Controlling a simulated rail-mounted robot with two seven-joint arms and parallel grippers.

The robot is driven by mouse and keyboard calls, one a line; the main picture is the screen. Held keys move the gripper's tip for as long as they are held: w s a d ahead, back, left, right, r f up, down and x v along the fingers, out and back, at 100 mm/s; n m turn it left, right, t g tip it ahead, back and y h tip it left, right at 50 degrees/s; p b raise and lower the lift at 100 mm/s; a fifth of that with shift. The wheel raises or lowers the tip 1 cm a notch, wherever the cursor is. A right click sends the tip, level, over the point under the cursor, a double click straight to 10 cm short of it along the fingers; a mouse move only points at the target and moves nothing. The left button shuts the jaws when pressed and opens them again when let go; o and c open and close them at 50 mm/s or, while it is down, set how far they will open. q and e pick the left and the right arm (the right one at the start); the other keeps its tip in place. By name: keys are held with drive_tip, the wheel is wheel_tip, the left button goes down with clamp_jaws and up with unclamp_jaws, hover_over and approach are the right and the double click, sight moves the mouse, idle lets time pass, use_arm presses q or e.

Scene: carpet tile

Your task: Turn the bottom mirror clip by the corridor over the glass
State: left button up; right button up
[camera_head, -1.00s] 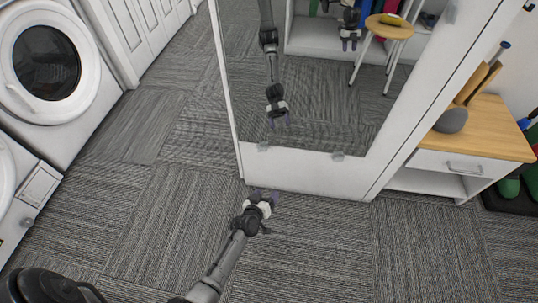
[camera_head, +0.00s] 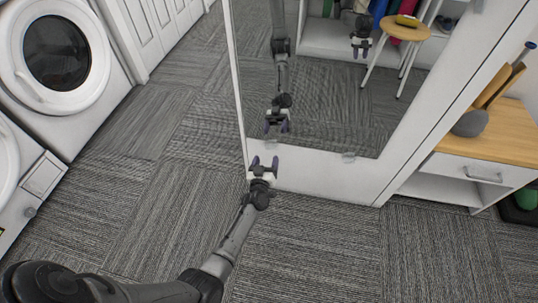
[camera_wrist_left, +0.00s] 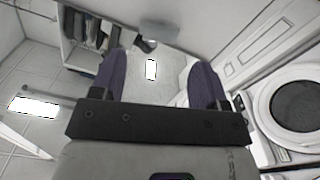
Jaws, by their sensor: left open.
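The mirror (camera_head: 330,105) stands in a white framed panel, tilted in the head view. Two small pale clips sit on its bottom edge: the left clip (camera_head: 271,145), on the side of the white doors, and the right clip (camera_head: 348,157). My left gripper (camera_head: 265,163) is open and empty just below the left clip, fingers pointing up toward it. I cannot tell whether it touches. In the left wrist view the dark fingers (camera_wrist_left: 157,66) are spread apart, with a grey rounded shape (camera_wrist_left: 160,28) beyond them that may be the clip. My right gripper is outside direct view.
A white washer (camera_head: 55,50) stands at the left. A wooden-topped cabinet (camera_head: 500,130) stands right of the mirror panel. The mirror reflects a stool (camera_head: 400,28) and my arms. The carpet floor (camera_head: 150,190) in front is clear.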

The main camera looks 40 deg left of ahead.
sight(270, 147)
use_arm(q)
drive_tip(key=b+x, duration=0.2)
drive_tip(key=x, duration=0.3)
drive_tip(key=shift+w, duration=0.15)
drive_tip(key=c, duration=0.9)
